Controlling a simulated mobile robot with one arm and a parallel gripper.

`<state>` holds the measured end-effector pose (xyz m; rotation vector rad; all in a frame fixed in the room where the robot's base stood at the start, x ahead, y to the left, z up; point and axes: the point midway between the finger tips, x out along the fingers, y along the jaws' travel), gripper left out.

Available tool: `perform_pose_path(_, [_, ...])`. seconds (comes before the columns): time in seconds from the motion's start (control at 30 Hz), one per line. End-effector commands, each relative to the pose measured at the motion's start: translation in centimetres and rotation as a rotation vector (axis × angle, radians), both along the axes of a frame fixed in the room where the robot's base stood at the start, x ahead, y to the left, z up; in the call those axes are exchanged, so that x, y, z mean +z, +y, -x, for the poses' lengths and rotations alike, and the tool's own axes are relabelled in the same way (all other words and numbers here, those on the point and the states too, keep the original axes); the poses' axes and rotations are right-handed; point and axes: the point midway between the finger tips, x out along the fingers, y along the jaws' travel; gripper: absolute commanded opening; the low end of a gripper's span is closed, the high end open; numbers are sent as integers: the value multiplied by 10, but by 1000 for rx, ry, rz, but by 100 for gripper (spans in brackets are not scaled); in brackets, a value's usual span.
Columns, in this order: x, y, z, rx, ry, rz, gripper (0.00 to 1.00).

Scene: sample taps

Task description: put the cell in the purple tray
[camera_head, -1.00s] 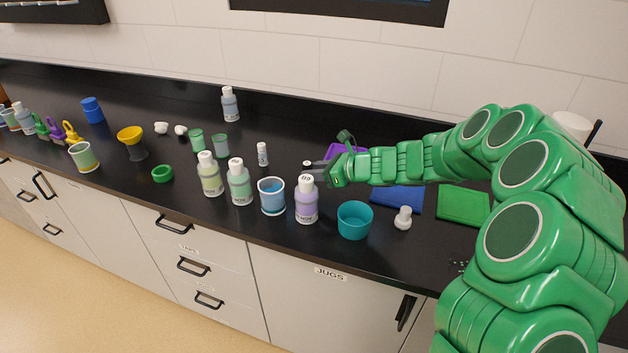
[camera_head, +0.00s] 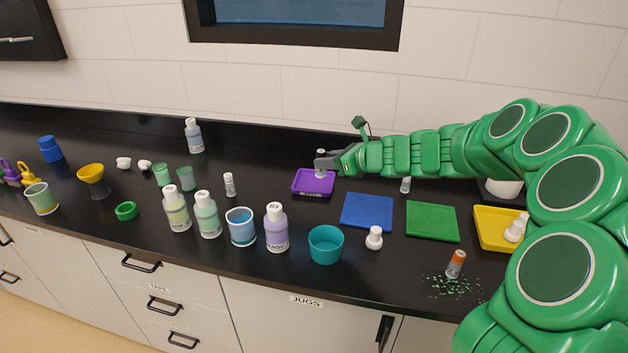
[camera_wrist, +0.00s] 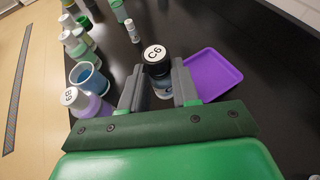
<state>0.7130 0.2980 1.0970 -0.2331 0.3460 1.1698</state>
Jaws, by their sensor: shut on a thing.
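My gripper (camera_head: 322,164) is shut on the cell (camera_head: 321,171), a small vial with a dark collar and a white top. In the wrist view the top of the cell (camera_wrist: 155,54) reads C6, and it is upright between the two fingers. The purple tray (camera_head: 312,192) lies flat on the black counter and looks empty. In the head view the cell overlaps the tray's back right part; I cannot tell its height above it. In the wrist view the tray (camera_wrist: 207,76) is just right of the cell and the right finger.
A blue mat (camera_head: 367,211), a green mat (camera_head: 432,222) and a yellow tray (camera_head: 490,228) lie right. Purple (camera_head: 277,232), blue (camera_head: 240,228) and teal (camera_head: 326,246) containers stand in front. An orange-topped cylinder (camera_head: 455,263) stands among green specks. A small vial (camera_head: 230,184) stands left.

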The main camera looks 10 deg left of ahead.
Motion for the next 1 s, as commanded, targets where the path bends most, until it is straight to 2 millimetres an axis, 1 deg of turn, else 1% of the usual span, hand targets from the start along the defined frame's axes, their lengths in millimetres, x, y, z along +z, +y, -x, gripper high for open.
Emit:
perform_pose_path(0.13, [-4, 0, -11, -8, -1, 0, 1])
perform_pose_path(0.63, [-31, 23, -62, -6, 0, 2, 1])
perform_pose_path(0.83, [-38, 31, -81, -5, -2, 1, 1])
perform_pose_path(1.0, [-54, 37, -94, -4, 3, 0, 1])
